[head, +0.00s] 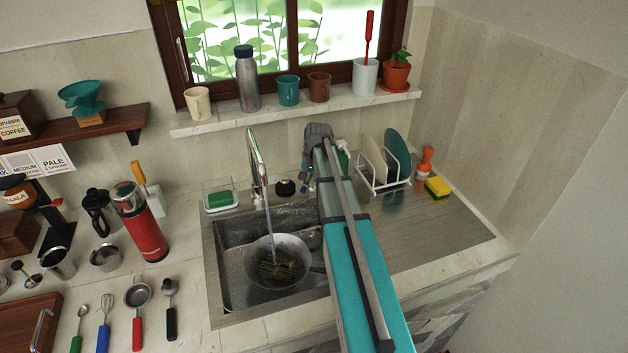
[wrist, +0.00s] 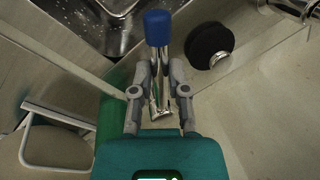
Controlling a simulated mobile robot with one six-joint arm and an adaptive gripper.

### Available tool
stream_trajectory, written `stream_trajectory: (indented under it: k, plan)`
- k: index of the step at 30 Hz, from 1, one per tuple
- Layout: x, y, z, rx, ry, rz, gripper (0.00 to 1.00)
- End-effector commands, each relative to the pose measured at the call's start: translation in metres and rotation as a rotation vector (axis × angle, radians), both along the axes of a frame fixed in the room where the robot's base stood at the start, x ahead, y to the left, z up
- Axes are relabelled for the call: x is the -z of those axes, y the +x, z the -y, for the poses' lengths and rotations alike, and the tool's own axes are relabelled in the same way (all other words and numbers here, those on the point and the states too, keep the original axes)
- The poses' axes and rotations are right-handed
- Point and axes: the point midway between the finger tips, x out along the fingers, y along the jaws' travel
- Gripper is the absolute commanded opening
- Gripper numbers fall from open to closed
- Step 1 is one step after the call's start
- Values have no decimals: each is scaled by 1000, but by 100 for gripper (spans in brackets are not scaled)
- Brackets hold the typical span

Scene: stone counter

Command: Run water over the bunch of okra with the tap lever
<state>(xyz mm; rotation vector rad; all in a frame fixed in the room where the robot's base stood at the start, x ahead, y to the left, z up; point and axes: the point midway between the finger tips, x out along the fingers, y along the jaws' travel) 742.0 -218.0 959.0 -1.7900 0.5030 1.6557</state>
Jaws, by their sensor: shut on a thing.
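The bunch of okra (head: 277,268) lies in a grey metal pan (head: 292,247) in the sink. The curved chrome tap (head: 256,152) stands behind the basin, and a thin pale stream of water (head: 270,228) falls from its spout into the pan over the okra. The tap lever, a metal stem with a blue cap (wrist: 158,28), stands between the fingers of my gripper (wrist: 159,66) in the wrist view. My gripper is shut on the lever's stem below the cap. In the head view my arm partly hides the lever and the sink's right side.
A dish rack with plates (head: 384,166) stands right of my gripper. A green bottle (wrist: 112,118) is close beside the fingers, and a black round stopper (wrist: 209,44) lies on the other side. A green sponge in a dish (head: 220,199) sits left of the tap.

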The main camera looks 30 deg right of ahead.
Motion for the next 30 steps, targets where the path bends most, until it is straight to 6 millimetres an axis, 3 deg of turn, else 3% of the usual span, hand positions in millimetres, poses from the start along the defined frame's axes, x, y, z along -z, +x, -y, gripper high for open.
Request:
stream_trajectory:
  k: [10,26,27,30]
  plan:
    - [0,8,-8,180,3,-1,0]
    - [0,9,-7,211,1,-4,0]
    - [0,9,-7,211,1,-4,28]
    - [0,9,-7,212,1,-2,46]
